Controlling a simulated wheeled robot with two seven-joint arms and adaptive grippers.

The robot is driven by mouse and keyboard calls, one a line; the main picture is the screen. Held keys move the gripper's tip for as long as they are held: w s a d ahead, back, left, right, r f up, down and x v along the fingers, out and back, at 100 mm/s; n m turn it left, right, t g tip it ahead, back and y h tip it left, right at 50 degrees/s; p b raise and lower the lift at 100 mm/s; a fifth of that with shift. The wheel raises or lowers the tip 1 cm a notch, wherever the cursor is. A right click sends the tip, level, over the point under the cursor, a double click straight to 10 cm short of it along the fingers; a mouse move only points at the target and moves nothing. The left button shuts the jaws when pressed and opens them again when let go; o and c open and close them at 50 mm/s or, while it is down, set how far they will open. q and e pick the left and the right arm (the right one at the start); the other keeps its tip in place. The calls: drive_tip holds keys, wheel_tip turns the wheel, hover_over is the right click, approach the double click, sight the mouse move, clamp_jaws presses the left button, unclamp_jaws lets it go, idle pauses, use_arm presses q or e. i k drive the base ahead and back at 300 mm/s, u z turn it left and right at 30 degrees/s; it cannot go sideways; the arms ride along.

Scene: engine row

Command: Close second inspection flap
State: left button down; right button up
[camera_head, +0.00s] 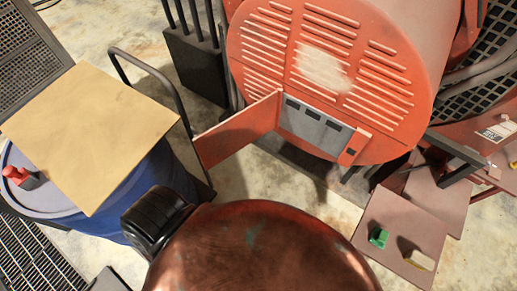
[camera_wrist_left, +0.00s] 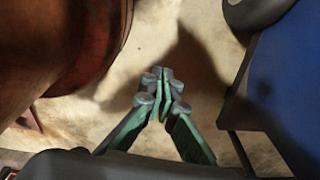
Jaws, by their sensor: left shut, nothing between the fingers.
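An orange-red flap (camera_head: 238,130) stands open in the head view. It swings out to the left from the lower part of a round, louvred orange-red engine cover (camera_head: 330,65). Beside it a grey panel with several dark slots (camera_head: 315,128) is exposed, with a small orange piece (camera_head: 354,147) at its right end. My left gripper (camera_wrist_left: 164,75) shows only in the left wrist view. Its green fingers are together with nothing between them, above the concrete floor. The flap is not in that view. My right gripper is in neither view.
A blue barrel (camera_head: 150,190) bears a tan board (camera_head: 88,135) and a red-handled item (camera_head: 18,175) at left. A dark curved rail (camera_head: 150,70) stands between barrel and flap. A brownish plate (camera_head: 400,225) with a green block (camera_head: 378,237) lies right. The barrel also shows in the wrist view (camera_wrist_left: 285,90).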

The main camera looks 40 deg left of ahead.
sight(221, 141)
drive_tip(key=u, duration=1.4)
